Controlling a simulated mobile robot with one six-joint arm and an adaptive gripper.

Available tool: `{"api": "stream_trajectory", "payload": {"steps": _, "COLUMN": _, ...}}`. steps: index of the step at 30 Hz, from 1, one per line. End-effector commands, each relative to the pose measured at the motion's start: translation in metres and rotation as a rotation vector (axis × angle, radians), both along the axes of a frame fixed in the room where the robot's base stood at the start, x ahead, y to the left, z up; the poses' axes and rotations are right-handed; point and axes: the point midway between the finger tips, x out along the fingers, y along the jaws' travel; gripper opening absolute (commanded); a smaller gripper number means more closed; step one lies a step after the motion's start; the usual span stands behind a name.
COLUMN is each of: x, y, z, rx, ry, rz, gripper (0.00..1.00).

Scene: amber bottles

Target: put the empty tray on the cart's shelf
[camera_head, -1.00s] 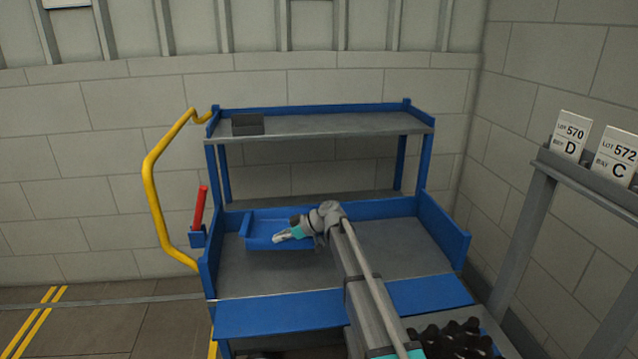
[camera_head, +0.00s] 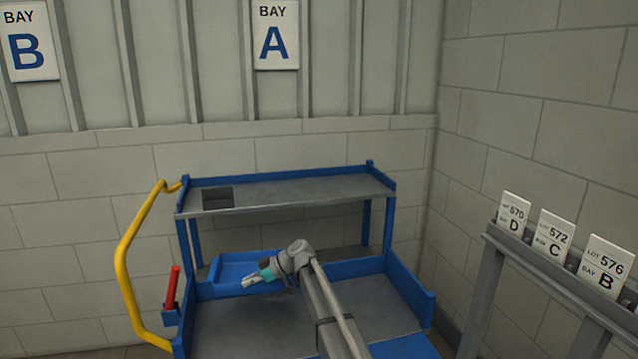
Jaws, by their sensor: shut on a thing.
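The empty blue tray (camera_head: 232,272) shows in the head view between the cart's upper shelf and its lower deck. It appears raised above the deck, near the back left. The cart (camera_head: 408,292) is blue with grey surfaces. Its upper shelf (camera_head: 300,193) is above and behind the tray. My arm crosses in front of the lower deck (camera_head: 240,325) and hides part of it.
A yellow handle (camera_head: 125,262) and red lever (camera_head: 173,287) stand at the cart's left. A grey rack with lot signs (camera_head: 555,237) is at the right.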

Motion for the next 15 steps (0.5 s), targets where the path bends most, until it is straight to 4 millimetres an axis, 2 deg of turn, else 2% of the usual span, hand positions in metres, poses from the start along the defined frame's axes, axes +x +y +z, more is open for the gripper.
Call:
{"api": "stream_trajectory", "payload": {"steps": 1, "x": 0.000, "y": 0.000, "z": 0.015, "rx": 0.000, "ry": 0.000, "rz": 0.000, "gripper": 0.00}}
{"api": "stream_trajectory", "payload": {"steps": 15, "x": 0.000, "y": 0.000, "z": 0.079, "rx": 0.000, "ry": 0.000, "rz": 0.000, "gripper": 0.00}}
